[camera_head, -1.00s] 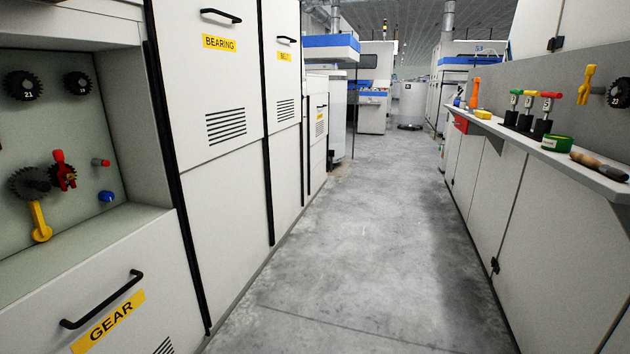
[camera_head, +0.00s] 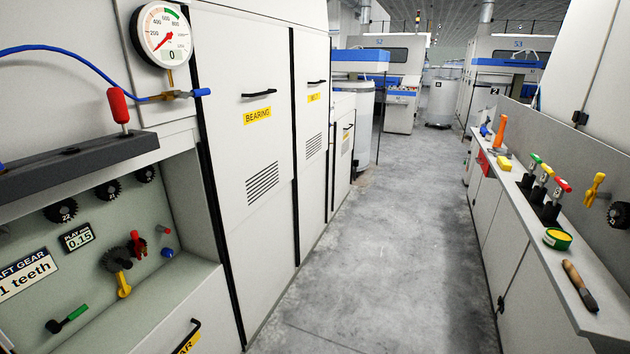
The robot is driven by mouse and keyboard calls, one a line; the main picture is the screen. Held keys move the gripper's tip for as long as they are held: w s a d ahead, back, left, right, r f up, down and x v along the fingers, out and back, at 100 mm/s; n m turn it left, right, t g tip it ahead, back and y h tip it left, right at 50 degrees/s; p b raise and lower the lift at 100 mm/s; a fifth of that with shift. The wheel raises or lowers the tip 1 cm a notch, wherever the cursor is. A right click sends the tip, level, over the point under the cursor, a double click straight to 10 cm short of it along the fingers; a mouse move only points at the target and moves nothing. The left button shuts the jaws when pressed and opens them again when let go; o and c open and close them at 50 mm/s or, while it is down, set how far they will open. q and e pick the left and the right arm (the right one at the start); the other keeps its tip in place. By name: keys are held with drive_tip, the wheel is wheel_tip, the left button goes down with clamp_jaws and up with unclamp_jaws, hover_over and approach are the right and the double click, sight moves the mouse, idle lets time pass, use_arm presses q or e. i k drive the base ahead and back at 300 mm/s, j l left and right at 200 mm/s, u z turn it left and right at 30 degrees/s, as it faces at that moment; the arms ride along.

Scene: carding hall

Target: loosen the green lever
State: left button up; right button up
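A green lever (camera_head: 76,313) with a black hub is low in the open recess on the left, its green handle pointing up and right. In the same recess are a yellow lever (camera_head: 124,287) and a red lever (camera_head: 137,244) beside a dark gear (camera_head: 116,258). Neither of my grippers is in view.
A dark bar with a red handle (camera_head: 118,106) crosses above the recess. A pressure gauge (camera_head: 162,36) is above it. The right shelf (camera_head: 560,285) holds a green tin (camera_head: 557,239) and a wooden-handled tool (camera_head: 577,282). The grey floor (camera_head: 390,250) between the cabinets is clear.

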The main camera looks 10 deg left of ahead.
sight(52, 326)
drive_tip(key=u, duration=1.35)
